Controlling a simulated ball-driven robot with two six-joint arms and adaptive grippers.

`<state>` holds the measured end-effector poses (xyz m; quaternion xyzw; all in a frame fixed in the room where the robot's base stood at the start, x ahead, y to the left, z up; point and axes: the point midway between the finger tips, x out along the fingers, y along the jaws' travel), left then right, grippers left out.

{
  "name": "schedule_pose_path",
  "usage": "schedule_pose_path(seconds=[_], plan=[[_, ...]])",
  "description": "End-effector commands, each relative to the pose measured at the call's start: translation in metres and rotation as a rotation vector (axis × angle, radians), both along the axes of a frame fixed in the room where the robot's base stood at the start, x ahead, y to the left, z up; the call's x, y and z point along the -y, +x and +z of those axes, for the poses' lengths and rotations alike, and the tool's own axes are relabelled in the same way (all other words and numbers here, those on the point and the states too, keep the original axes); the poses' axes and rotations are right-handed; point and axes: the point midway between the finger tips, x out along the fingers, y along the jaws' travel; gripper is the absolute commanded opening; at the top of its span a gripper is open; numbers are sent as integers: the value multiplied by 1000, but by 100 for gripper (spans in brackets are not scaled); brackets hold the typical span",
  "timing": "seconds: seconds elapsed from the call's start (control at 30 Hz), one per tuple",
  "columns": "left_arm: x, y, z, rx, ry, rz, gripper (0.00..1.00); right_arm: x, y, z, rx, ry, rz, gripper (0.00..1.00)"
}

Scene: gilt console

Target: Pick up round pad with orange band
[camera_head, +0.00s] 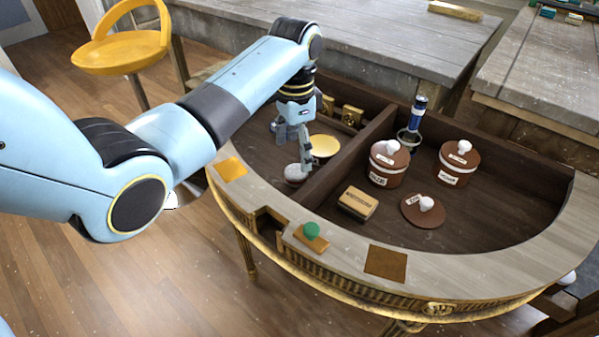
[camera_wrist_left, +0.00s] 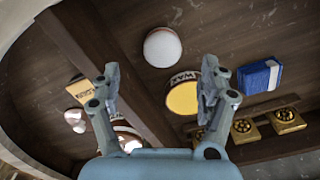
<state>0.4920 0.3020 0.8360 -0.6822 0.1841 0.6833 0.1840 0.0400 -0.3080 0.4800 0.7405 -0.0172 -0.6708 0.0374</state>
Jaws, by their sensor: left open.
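A round whitish pad (camera_head: 296,173) lies on the dark floor of the console's left compartment, near its front rim. In the left wrist view the pad (camera_wrist_left: 162,46) is a pale disc with a thin reddish-orange edge. My left gripper (camera_head: 291,150) is open and points down into this compartment. One fingertip overlaps the pad in the head view. In the left wrist view the pad shows beyond and between the fingertips (camera_wrist_left: 161,66), with nothing held. I cannot tell the exact height between them. My right gripper is not in view.
A wooden divider (camera_head: 345,160) runs to the right. A blue box (camera_wrist_left: 260,77) lies nearby.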

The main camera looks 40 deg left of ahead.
Motion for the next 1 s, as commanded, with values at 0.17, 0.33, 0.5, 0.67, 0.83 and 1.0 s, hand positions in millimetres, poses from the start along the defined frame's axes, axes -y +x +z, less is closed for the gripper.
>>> schedule_pose_path(seconds=[0.17,0.33,0.5,0.67,0.83,1.0], plan=[[0,1,-21,1,-1,0,78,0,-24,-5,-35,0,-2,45],[-1,1,-40,-1,0,-1,78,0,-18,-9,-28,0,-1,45],[-2,2,-67,-1,-1,0,78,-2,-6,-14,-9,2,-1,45],[-2,3,-74,2,0,-1,78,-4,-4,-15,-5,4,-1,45],[-2,3,-73,2,0,-1,78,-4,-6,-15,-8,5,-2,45],[-2,3,-73,2,0,-1,55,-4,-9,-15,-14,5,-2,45]])
